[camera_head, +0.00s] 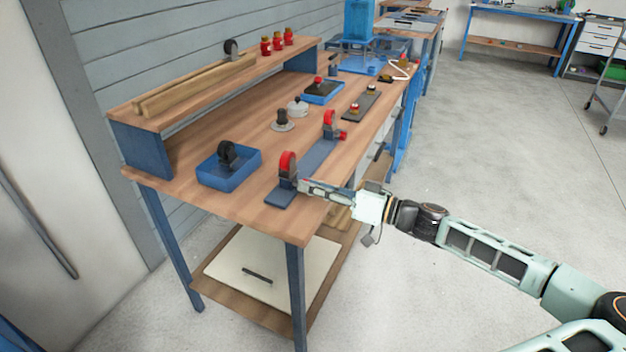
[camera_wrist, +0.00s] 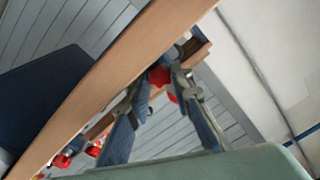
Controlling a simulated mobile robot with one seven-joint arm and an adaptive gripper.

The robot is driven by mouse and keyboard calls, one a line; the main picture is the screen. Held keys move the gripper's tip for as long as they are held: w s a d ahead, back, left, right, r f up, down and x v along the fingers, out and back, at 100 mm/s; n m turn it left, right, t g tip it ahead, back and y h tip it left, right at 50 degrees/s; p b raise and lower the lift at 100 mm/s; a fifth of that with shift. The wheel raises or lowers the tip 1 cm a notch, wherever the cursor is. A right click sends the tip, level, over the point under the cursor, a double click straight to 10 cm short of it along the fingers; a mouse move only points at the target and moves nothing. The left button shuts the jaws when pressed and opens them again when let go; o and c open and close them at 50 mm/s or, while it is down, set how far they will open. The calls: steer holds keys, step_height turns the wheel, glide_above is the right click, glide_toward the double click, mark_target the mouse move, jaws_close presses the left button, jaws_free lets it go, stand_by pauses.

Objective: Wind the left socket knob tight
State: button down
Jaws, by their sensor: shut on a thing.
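The left socket (camera_head: 287,172) stands upright at the near end of a blue-grey base plate (camera_head: 318,158), with a red upper part and dark body. A similar right socket (camera_head: 330,126) stands at the far end, with a red knob (camera_head: 342,134) on its side. My gripper (camera_head: 302,184) reaches in from the right to the left socket's side and hides its knob in the head view. In the wrist view the red left socket knob (camera_wrist: 158,76) sits between my gripper's fingertips (camera_wrist: 160,72), which are shut on it. How tight the knob is cannot be told.
A blue tray (camera_head: 213,180) with a dark wheel lies left of the base plate. Another blue tray (camera_head: 322,98), a grey plate with small fittings (camera_head: 352,108) and a dark knobbed piece (camera_head: 282,120) stand farther back. A raised shelf (camera_head: 185,102) runs along the wall.

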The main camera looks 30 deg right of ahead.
steer(key=shift+m+p, duration=0.7)
steer(key=shift+m, duration=0.4)
steer(key=c, duration=2)
jaws_free()
steer(key=v, duration=1.2)
